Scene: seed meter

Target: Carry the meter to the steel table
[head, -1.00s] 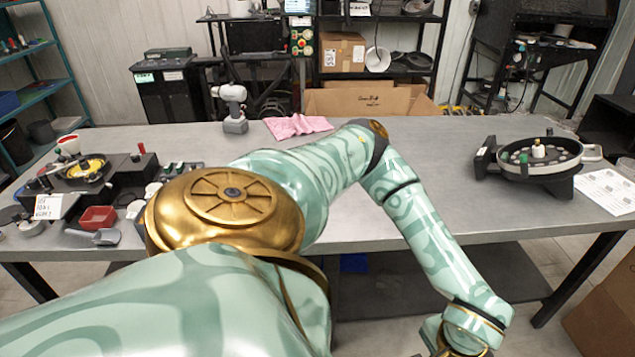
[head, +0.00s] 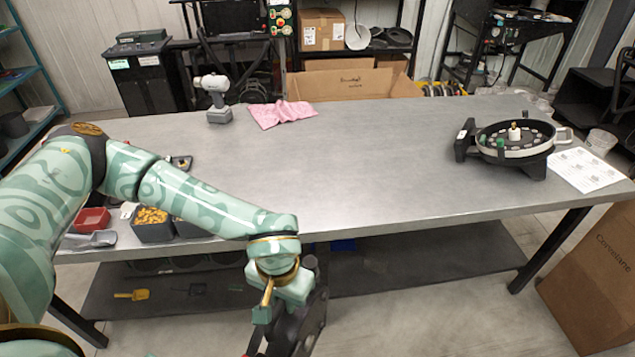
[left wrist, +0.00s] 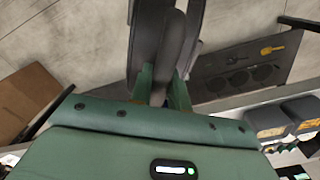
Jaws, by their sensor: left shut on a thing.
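My left gripper (head: 276,308) hangs low in front of the table's near edge in the head view. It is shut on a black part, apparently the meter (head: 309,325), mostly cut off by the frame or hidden. In the left wrist view the fingers (left wrist: 160,90) close around a dark handle-like bar of the meter (left wrist: 172,45), with a dark rounded body behind it. The grey steel table (head: 350,170) spans the head view. A similar round black device with a pale ring (head: 515,140) sits at its right end. My right gripper is not in view.
The table's middle is clear. A red tray (head: 92,220) and a bin of yellow pieces (head: 152,225) are front left. Papers (head: 586,170) lie right. A carton (head: 592,275) stands at the lower right. A dark shelf (head: 420,265) is below.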

